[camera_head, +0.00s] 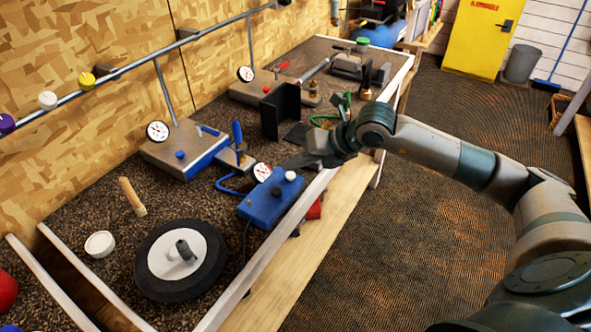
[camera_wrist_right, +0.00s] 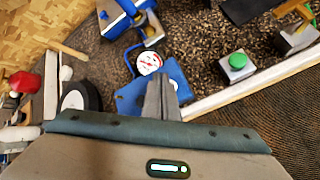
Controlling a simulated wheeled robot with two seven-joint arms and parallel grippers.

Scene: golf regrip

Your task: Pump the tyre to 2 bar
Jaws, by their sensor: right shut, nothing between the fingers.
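The tyre (camera_head: 150,285) is a black ring around a pale hub with a grey valve stem, lying flat at the front of the bench; part of it shows in the wrist view (camera_wrist_right: 90,92). A blue pump box (camera_head: 262,212) stands to its right by the bench edge, with a black knob, a white knob and a round gauge (camera_head: 262,172). The gauge also shows in the wrist view (camera_wrist_right: 149,61); its reading is too small to tell. My right gripper (camera_head: 286,162) is shut and empty, just above and behind the box. Its closed fingers partly cover the box in the wrist view.
A grey and blue gauge unit (camera_head: 180,150) stands behind the box. A black upright plate (camera_head: 283,110) is beyond my gripper. A white cap (camera_head: 100,244) and wooden stick (camera_head: 132,196) lie near the tyre. A pale rail (camera_head: 290,228) runs along the bench's right edge.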

